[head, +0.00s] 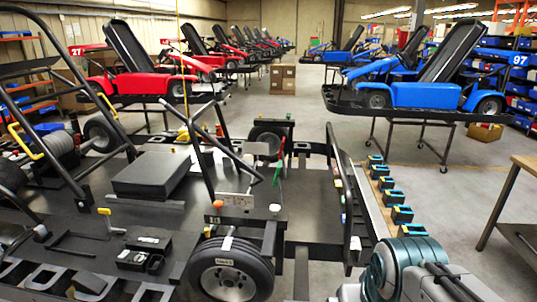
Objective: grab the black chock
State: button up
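I cannot single out one black chock with certainty. A flat black box (151,173) lies on the dark deck of the frame, and a smaller black open case (145,250) lies nearer. My arm shows at the bottom right as a ribbed teal and grey part, close to the nearest block. My gripper's fingertips do not show.
The bare kart frame with a front wheel (229,270) fills the left and middle. A wooden-topped bench (526,166) stands at the right edge. A blue kart (430,94) and a red kart (135,82) rest on stands behind. Grey floor is clear between frame and bench.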

aim_at(84, 281)
jog(key=u, duration=2)
jog(key=i, duration=1.4)
jog(key=z, duration=0.25)
